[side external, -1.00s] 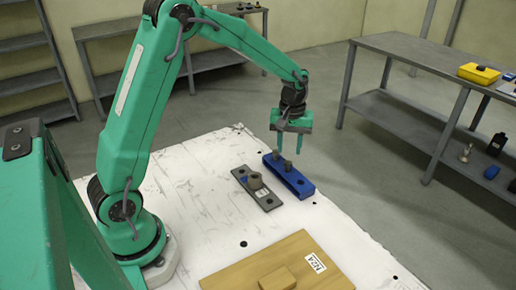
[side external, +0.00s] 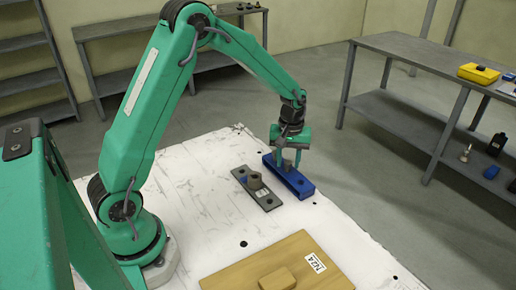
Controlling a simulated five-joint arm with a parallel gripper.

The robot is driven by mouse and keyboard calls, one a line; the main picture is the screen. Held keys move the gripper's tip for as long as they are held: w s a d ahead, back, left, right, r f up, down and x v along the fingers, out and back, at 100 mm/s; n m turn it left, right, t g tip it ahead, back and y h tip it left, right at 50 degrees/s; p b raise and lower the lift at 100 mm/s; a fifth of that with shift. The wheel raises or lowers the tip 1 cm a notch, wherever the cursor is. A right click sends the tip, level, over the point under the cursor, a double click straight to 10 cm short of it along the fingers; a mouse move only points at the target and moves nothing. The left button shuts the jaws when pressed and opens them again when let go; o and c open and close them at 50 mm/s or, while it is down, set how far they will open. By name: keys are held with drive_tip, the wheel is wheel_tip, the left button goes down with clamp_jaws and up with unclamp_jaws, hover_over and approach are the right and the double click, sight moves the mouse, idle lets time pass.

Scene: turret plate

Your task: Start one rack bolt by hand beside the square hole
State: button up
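The blue rack (side external: 298,186) is a long block near the far right edge of the white table, with a dark hole toward its near end. Its bolts stand at the far end, where my gripper (side external: 288,164) is lowered over them. The fingers point down and stand apart, one on each side of a grey bolt (side external: 287,163); I cannot tell whether they touch it. The other bolt is mostly hidden by the gripper. Left of the rack lies a grey plate (side external: 267,201) with a raised round boss (side external: 255,181) and a small blue mark. I cannot make out a square hole.
A wooden board (side external: 240,274) with a small block and a label lies at the table's near side. The white table (side external: 205,215) is bare around the plate, apart from small dark holes. A grey bench (side external: 400,60) stands apart at the right.

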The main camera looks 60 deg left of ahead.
drive_tip(key=shift+c, duration=0.3)
drive_tip(key=c, duration=0.7)
drive_tip(key=shift+r, duration=0.2)
drive_tip(key=shift+r, duration=2.05)
drive_tip(key=shift+s+d, duration=0.1)
drive_tip(key=shift+s+d+r, duration=0.25)
drive_tip(key=shift+s+d, duration=0.1)
drive_tip(key=shift+s, duration=0.1)
drive_tip(key=s+d, duration=0.1)
drive_tip(key=s, duration=0.2)
drive_tip(key=s+d+r, duration=0.1)
drive_tip(key=s+d, duration=0.1)
drive_tip(key=s, duration=0.1)
drive_tip(key=s+d, duration=0.1)
drive_tip(key=s, duration=0.2)
drive_tip(key=shift+s+d+r, duration=0.1)
drive_tip(key=shift+d+r, duration=0.2)
drive_tip(key=shift+r, duration=0.05)
